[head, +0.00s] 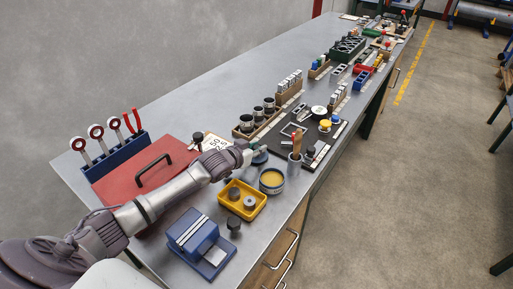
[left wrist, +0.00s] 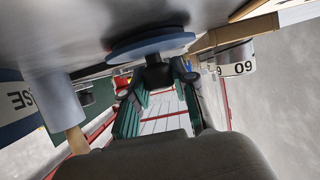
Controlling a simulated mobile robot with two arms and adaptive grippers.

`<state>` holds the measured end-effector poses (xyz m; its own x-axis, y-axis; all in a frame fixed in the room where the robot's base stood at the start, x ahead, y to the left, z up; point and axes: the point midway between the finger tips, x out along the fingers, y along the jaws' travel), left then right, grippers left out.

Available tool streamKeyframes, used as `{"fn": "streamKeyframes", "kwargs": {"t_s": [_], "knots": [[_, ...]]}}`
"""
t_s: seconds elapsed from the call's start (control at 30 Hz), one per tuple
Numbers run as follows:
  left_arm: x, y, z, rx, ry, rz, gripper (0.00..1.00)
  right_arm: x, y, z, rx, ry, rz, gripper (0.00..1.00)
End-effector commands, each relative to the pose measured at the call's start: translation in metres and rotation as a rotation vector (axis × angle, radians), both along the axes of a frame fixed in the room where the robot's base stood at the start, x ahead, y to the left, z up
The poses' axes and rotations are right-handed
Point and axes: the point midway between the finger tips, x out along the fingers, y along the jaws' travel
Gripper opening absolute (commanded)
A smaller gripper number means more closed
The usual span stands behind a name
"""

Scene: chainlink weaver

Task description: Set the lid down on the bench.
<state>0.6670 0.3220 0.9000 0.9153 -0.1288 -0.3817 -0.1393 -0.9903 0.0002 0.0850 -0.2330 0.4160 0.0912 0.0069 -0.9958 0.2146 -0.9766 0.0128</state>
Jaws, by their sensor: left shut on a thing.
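The lid is a flat blue-grey disc with a dark knob. In the head view the lid (head: 261,158) shows partly behind my left gripper (head: 252,148), left of the brush pot. In the left wrist view my left gripper (left wrist: 157,80) is shut on the knob of the lid (left wrist: 150,46). The lid is level and very close to the bench top (left wrist: 60,30), with a dark shadow beside it; I cannot tell whether it touches. An open round tin (head: 271,181) with yellow contents stands just in front of the lid. My right gripper is not in view.
A grey pot (head: 294,164) with wooden handles stands right of the lid. A yellow tray (head: 242,200) with metal parts and a blue vise (head: 198,242) are nearer. A wooden rack (head: 257,123) with dark cups is behind.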

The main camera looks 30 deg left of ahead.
Motion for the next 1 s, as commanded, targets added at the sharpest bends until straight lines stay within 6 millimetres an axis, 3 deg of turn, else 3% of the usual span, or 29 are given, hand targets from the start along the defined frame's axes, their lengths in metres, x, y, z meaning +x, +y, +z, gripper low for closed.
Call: {"fn": "streamKeyframes", "kwargs": {"t_s": [0.03,0.07,0.2,0.57,0.77,1.0], "knots": [[0.0,0.0,-0.003,-0.001,0.0,0.0,0.0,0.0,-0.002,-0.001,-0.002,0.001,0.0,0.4],[0.0,0.0,-0.002,0.0,0.001,0.0,0.32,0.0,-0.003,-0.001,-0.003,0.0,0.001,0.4],[0.0,0.0,-0.002,0.0,0.001,0.0,0.52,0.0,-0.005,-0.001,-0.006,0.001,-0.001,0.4],[-0.002,0.0,0.003,0.0,0.002,0.0,0.52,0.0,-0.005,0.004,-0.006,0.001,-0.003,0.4],[-0.027,0.004,0.018,0.001,0.006,0.0,0.52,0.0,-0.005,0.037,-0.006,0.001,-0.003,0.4],[-0.071,0.009,0.038,-0.002,0.006,0.001,0.52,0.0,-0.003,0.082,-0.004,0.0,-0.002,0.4]]}}
